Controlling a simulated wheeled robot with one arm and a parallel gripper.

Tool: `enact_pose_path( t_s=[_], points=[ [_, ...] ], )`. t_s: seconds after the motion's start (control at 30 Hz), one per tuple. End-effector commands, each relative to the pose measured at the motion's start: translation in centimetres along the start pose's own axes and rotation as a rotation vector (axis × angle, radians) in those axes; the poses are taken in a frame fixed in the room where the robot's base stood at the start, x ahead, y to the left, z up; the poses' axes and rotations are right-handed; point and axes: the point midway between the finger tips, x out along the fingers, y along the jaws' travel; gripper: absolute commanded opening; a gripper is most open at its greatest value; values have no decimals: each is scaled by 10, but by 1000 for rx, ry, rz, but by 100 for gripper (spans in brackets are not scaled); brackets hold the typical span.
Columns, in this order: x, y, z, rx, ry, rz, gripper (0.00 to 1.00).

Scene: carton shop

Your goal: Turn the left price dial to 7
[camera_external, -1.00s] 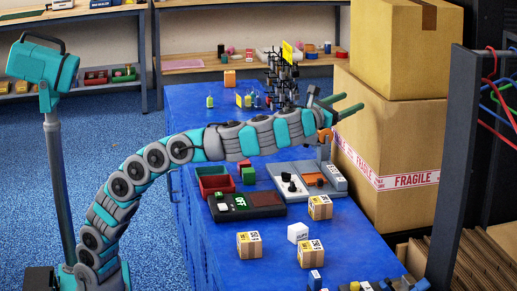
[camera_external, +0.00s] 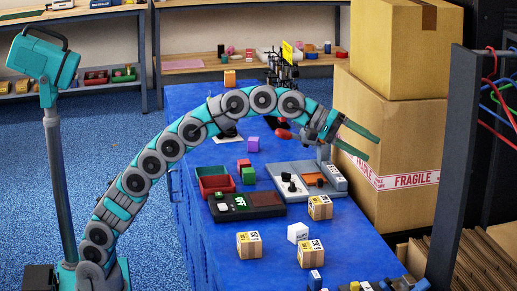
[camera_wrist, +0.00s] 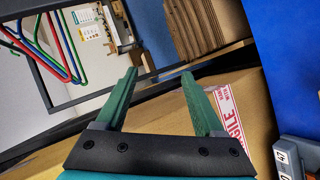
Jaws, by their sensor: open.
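A grey device (camera_external: 312,169) stands on the blue bench, with a black knob (camera_external: 290,184), an orange-brown panel and a raised block with small digits at its right end. A grey block with white number tiles (camera_wrist: 287,160) shows at the lower right edge of the wrist view, partly cut off. I cannot make out which dial is the left price dial or its setting. My gripper (camera_external: 371,148) is open and empty, above and right of the device, pointing towards the large cartons. Its green fingers (camera_wrist: 158,74) are apart, with the carton behind them.
Large cartons (camera_external: 392,125) with a FRAGILE band stand close beyond my fingers. A dark post (camera_external: 458,150) stands at the right. Small cartons (camera_external: 320,207), a dark panel reading OFF (camera_external: 262,205) and a red-green tray (camera_external: 213,183) sit on the bench.

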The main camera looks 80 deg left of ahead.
Motion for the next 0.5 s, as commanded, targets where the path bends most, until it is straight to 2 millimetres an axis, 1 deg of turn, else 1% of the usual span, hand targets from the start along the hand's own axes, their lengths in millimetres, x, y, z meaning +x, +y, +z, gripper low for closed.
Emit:
enact_pose_path(
  t_s=[0.03,0.07,0.1,0.17,0.2,0.27,0.3,0.37,0.4,0.5],
  points=[
    [-4,-27,-13,36,16,-100,70],
    [-6,-44,-21,56,26,-163,70],
    [-12,-67,-31,79,37,-250,70],
    [-25,-103,-48,103,57,-383,70],
    [-36,-125,-60,112,72,-470,70],
    [-58,-157,-78,115,95,-602,70],
    [-74,-176,-89,112,112,-685,70],
    [-98,-202,-102,99,133,-804,70],
    [-114,-216,-110,87,146,-873,70],
    [-150,-244,-122,49,171,-1017,70]
  ],
)
